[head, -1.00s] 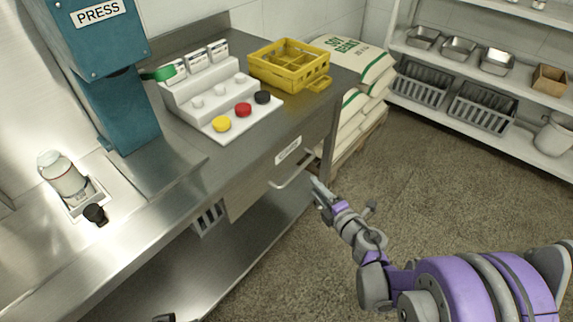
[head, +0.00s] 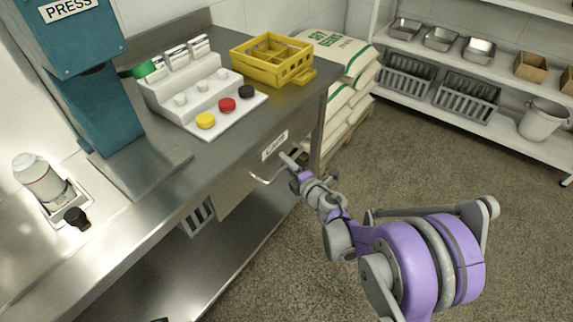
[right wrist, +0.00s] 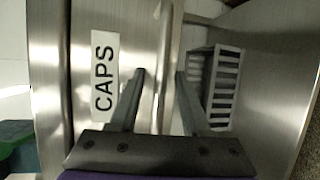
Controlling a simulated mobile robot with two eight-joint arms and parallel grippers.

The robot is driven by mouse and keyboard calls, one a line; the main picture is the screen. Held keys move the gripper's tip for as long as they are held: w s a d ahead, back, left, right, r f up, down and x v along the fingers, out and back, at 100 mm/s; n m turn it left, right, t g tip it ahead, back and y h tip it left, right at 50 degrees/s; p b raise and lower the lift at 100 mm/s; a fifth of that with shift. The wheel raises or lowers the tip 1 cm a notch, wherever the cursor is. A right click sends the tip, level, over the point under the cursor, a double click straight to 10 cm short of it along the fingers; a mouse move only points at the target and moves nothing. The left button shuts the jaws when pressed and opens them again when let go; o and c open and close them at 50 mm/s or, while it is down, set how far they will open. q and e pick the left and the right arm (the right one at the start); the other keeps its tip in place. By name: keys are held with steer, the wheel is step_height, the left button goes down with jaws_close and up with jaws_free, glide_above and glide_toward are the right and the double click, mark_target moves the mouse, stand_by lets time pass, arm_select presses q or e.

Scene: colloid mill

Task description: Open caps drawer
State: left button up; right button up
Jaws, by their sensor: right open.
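The caps drawer has a steel front with a white CAPS label (head: 274,146) under the counter's front edge; the label also shows in the right wrist view (right wrist: 104,71). Its front looks flush with the counter. The bar handle (head: 262,179) shows in the head view, partly covered by my right gripper (head: 288,162). In the right wrist view the handle (right wrist: 163,62) runs upright between the two spread fingers of my right gripper (right wrist: 160,88). The gripper is open, and I see no clear contact with the bar. My left gripper is not in view.
On the counter stand a teal press (head: 100,105), a white stand with coloured caps (head: 215,107), a yellow crate (head: 272,62) and a bottle in a holder (head: 40,180). Sacks (head: 345,75) are stacked beyond the counter's end. The floor (head: 420,165) in front is clear.

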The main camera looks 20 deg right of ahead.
jaws_close()
stand_by(1.4)
